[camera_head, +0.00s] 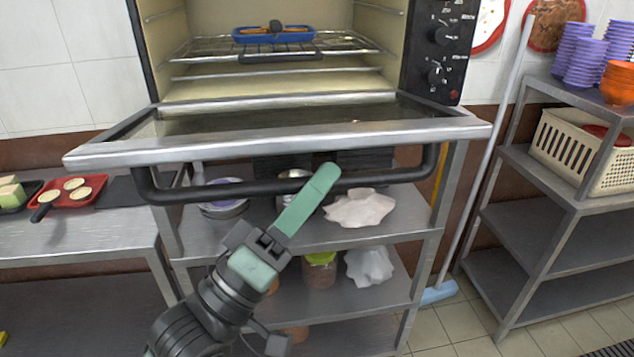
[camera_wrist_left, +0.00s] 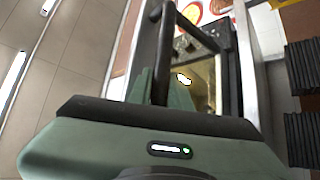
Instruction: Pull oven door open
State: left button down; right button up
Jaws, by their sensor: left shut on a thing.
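The oven (camera_head: 270,75) stands open, and its metal-framed door (camera_head: 280,145) lies folded down, roughly level, in the head view. A black bar handle (camera_head: 390,182) runs along the door's front edge. My left gripper (camera_head: 316,186) is at the middle of this bar, with its green fingers shut on it. In the left wrist view, the dark handle (camera_wrist_left: 165,45) runs up from between the green fingers (camera_wrist_left: 160,92), with the door's metal frame (camera_wrist_left: 245,60) to the right. The far finger is mostly hidden in the head view. My right gripper is not in view.
Inside the oven, a blue tray (camera_head: 275,36) sits on a wire rack (camera_head: 190,50). Below is a metal shelf unit (camera_head: 270,235) with bowls, jars and pale bags. A side table (camera_head: 80,235) is at left. A shelf (camera_head: 500,195) with a cream basket (camera_head: 580,150) stands at right.

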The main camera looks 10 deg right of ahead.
pick_arm(q)
jog(key=c, duration=1.4)
grip_release()
jog(key=shift+w+f, duration=0.1)
jog(key=shift+w, duration=0.05)
jog(key=shift+o, duration=0.5)
jog(key=shift+w, duration=0.15)
